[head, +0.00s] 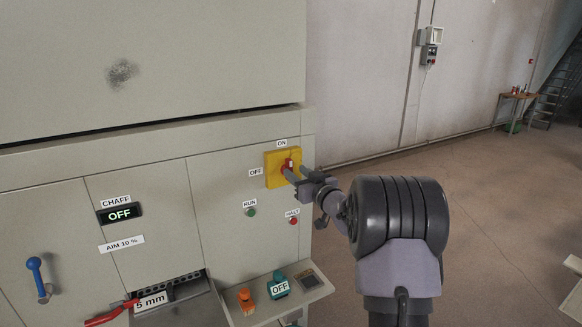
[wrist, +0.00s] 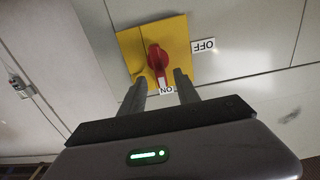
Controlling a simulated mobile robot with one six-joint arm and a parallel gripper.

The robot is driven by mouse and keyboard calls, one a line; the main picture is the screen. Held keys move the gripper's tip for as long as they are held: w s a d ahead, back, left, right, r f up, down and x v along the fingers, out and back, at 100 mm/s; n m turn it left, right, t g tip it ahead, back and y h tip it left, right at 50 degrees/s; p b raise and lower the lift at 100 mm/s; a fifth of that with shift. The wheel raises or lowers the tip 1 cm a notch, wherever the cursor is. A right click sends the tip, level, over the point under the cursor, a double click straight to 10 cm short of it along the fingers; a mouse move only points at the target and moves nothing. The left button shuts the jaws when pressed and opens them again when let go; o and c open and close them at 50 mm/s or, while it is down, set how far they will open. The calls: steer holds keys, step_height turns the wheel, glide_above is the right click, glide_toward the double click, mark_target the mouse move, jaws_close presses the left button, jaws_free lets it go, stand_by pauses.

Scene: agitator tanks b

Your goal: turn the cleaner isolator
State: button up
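The cleaner isolator is a yellow plate (head: 272,171) with a red rotary handle (head: 290,164) on the pale machine front. In the wrist view the red handle (wrist: 157,57) has its white-marked end pointing at the ON label (wrist: 166,90). The OFF label (wrist: 203,46) is beside the plate. My gripper (head: 292,172) is at the isolator, partly covering the handle in the head view. In the wrist view its two fingers (wrist: 160,77) stand apart, one on each side of the handle's marked end, with gaps visible. Contact cannot be told.
Below are a green RUN button (head: 250,212) and a red HALT button (head: 293,221). A CHAFF display (head: 120,214) reads OFF. A blue-knobbed lever (head: 35,272) is at the left. A shelf (head: 305,292) with orange and teal items juts out below. Open floor lies to the right.

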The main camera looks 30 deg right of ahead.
mark_target(291, 169)
steer(key=shift+w, duration=1.8)
jaws_close()
steer(key=shift+f+n+b, duration=0.1)
steer(key=shift+n+b, duration=0.2)
steer(key=shift+a+f+n+b, duration=0.25)
steer(key=shift+a+n+b, duration=0.05)
steer(key=shift+n+b, duration=2.5)
steer(key=shift+a+f+n+b, duration=0.3)
steer(key=shift+n+b, duration=2.3)
steer(key=shift+n, duration=0.35)
steer(key=shift+a+f+n+b, duration=0.25)
steer(key=shift+a+n+b, duration=0.05)
steer(key=shift+n+b, duration=2.5)
steer(key=shift+n, duration=0.25)
